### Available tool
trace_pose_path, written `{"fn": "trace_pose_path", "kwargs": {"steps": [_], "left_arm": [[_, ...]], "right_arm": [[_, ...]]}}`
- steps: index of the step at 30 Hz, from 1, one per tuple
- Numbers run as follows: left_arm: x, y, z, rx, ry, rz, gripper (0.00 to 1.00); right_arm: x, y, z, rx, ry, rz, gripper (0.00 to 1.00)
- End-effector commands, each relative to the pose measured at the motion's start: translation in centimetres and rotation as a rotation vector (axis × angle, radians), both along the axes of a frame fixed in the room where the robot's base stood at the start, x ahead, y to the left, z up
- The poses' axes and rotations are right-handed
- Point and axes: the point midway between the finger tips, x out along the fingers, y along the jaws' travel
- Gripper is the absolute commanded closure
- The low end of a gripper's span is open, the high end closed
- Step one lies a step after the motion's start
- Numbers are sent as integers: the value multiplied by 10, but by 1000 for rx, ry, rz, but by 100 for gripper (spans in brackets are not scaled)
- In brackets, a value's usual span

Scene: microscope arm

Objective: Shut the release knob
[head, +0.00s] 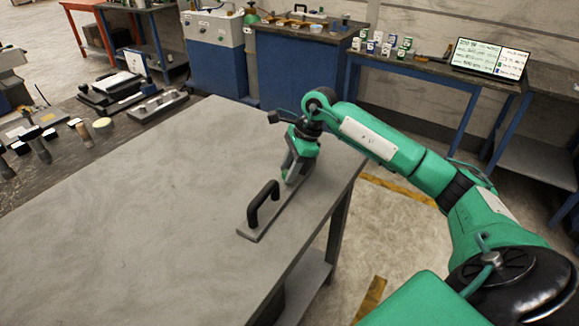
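A long, flat grey plate (262,229) lies near the right edge of the large table, with an upright black handle (263,203) at its near end. My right gripper (291,176) is at the far end of this plate, pointing down, with green parts just above or against it. I cannot tell whether its fingers are open, shut or touching anything. A small dark piece (274,117) sticks out to the left beside my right wrist; I cannot tell what it belongs to. No release knob can be made out clearly; it may be hidden behind the gripper. My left gripper is not in view.
The grey table (150,220) is bare left of the plate. Tools and a black device (113,88) lie on a bench at the far left. Blue cabinets (290,72) and a bench with small cans and a screen (490,58) stand behind.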

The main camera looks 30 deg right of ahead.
Motion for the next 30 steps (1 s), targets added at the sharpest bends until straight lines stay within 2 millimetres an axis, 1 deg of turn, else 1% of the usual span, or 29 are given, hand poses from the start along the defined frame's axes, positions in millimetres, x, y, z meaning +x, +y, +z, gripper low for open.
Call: {"fn": "trace_pose_path", "kwargs": {"steps": [4, 5, 9, 10, 16, 21, 22, 24, 26, 30], "left_arm": [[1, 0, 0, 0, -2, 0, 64], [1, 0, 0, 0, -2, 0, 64], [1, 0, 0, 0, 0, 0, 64], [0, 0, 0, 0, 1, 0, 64], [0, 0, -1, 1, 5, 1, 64], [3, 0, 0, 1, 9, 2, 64], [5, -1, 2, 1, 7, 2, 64], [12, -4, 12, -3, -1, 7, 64], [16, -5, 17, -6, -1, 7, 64], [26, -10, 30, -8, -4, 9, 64]], "right_arm": [[0, 0, 0, 0, 0, 0, 64], [0, 0, 0, 0, 0, 0, 66], [0, 0, 0, 0, 0, 0, 94], [0, 0, 0, 0, 0, 0, 96], [0, 0, 0, 0, 0, -10, 96], [-1, 0, -1, -1, 1, -58, 96], [-1, -1, -1, -2, 0, -73, 96], [-1, 0, -1, -1, -1, -112, 96], [-1, 0, -1, -2, -1, -152, 96], [-2, 0, -1, -2, -3, -270, 96]]}}
